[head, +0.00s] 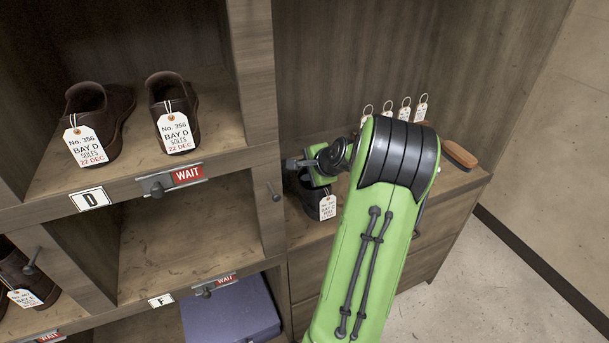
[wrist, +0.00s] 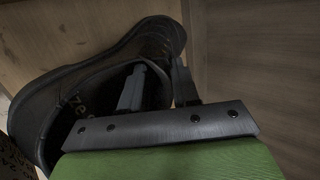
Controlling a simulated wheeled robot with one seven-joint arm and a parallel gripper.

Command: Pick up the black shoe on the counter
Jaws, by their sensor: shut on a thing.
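The black shoe (head: 309,199) stands on the counter (head: 313,229) just right of the shelf unit, with a white tag (head: 327,207) hanging from it. My gripper (head: 296,164) is at the top of the shoe, and my green arm hides part of it. My gripper (wrist: 158,88) is shut on the side wall of the shoe's opening, one finger inside and one outside. I cannot tell whether the shoe is touching the counter.
Left are cubbies with a brown tagged pair (head: 100,118) in bay D, an empty bay F (head: 180,235) and a blue box (head: 232,312) below. A divider (head: 256,100) stands close left of my gripper. Several tags (head: 405,110) and a brush (head: 459,154) are behind my arm.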

